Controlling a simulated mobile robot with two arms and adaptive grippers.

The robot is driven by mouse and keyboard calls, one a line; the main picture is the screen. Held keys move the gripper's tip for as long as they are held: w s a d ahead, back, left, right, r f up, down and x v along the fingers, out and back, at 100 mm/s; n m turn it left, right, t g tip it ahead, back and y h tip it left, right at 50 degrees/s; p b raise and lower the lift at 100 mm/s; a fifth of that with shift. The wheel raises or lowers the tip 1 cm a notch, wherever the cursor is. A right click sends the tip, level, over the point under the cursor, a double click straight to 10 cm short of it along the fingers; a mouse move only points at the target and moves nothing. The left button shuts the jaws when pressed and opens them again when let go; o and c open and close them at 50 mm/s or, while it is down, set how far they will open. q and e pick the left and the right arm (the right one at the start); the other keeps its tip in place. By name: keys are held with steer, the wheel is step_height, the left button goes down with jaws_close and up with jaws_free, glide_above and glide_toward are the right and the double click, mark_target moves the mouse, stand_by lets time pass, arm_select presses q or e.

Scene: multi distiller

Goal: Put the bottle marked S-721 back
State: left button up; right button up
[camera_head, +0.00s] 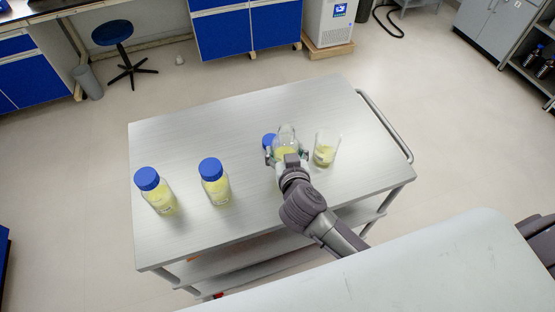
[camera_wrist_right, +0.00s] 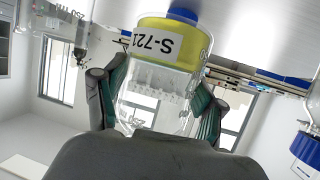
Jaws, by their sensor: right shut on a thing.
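The clear bottle marked S-721 (camera_wrist_right: 158,45) holds yellow liquid, and its label shows upside down in the right wrist view. In the head view this bottle (camera_head: 286,134) is at the middle of the metal cart and looks uncapped. My right gripper (camera_head: 287,157) is shut around its sides; its fingers (camera_wrist_right: 158,95) flank the glass in the wrist view. I cannot tell whether the bottle touches the cart top. A blue cap (camera_head: 268,140) shows just left of and behind the bottle, partly hidden. My left gripper is not in view.
A glass beaker (camera_head: 326,152) with yellow liquid stands close to the right of the gripper. Two blue-capped bottles stand left, one nearer (camera_head: 214,182) and one farther (camera_head: 156,192). The cart top (camera_head: 225,135) is clear behind them. A rail (camera_head: 388,128) runs along its right edge.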

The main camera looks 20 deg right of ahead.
mark_target(278, 159)
steer(key=shift+w+a+f, duration=0.3)
steer(key=shift+w, duration=0.15)
steer(key=shift+w+a+f, duration=0.25)
steer(key=shift+w, duration=0.15)
steer(key=shift+a+f, duration=0.1)
steer(key=shift+f, duration=0.15)
step_height(278, 159, down, 3)
steer(key=shift+f+b, duration=0.2)
steer(key=shift+b, duration=0.2)
steer(key=shift+f, duration=0.1)
steer(key=shift+f, duration=0.1)
steer(key=o, duration=1.5)
steer(key=shift+f, duration=0.1)
